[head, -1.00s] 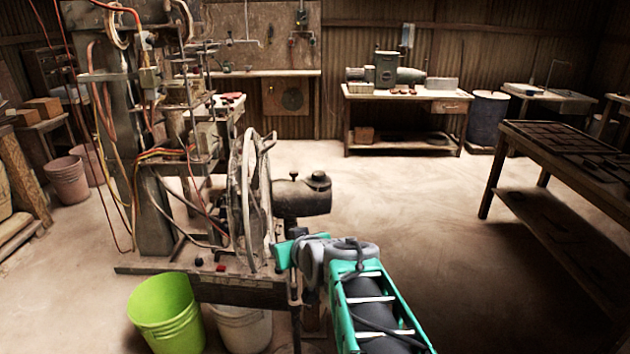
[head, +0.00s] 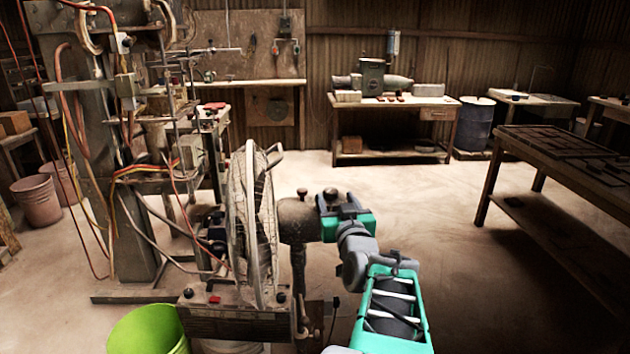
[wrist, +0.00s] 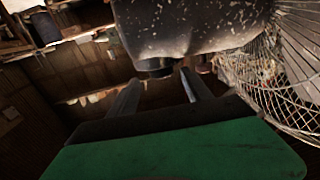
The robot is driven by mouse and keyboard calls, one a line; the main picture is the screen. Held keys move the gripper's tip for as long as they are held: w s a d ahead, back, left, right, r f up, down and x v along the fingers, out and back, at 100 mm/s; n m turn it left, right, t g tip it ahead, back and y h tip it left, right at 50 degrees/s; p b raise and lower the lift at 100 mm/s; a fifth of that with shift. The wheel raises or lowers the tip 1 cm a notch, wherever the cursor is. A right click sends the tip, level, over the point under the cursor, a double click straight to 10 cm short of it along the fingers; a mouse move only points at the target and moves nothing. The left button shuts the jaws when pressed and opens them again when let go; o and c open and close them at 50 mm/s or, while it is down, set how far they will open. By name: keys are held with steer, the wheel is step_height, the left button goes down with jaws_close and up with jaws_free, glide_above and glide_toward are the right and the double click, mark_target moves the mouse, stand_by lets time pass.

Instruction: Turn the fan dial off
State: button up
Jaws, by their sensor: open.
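The fan (head: 258,215) stands left of centre in the head view, its wire cage seen almost edge-on. Its dark motor housing (head: 297,218) is behind the cage, with a knob (head: 303,192) on top. My gripper (head: 324,204) is just right of the housing; its fingertips are hard to make out there. In the wrist view, the speckled housing (wrist: 185,28) fills the top and the fan cage (wrist: 262,88) is at the right. A dark round knob (wrist: 155,67) juts from the housing towards the gap between my open, empty fingers. Whether they touch it, I cannot tell.
The tall press (head: 120,150) with hanging cables stands left of the fan. A lime green bucket (head: 150,332) is at the front left. A dark table (head: 575,160) is on the right, and a workbench (head: 400,102) is at the back. The floor between is clear.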

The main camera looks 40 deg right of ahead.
mark_target(329, 188)
steer(key=shift+w+d, duration=0.1)
steer(key=shift+w, duration=0.55)
steer(key=p+x, duration=0.1)
steer(key=x, duration=0.6)
steer(key=shift+c, duration=0.5)
steer(key=shift+f, duration=0.1)
jaws_close()
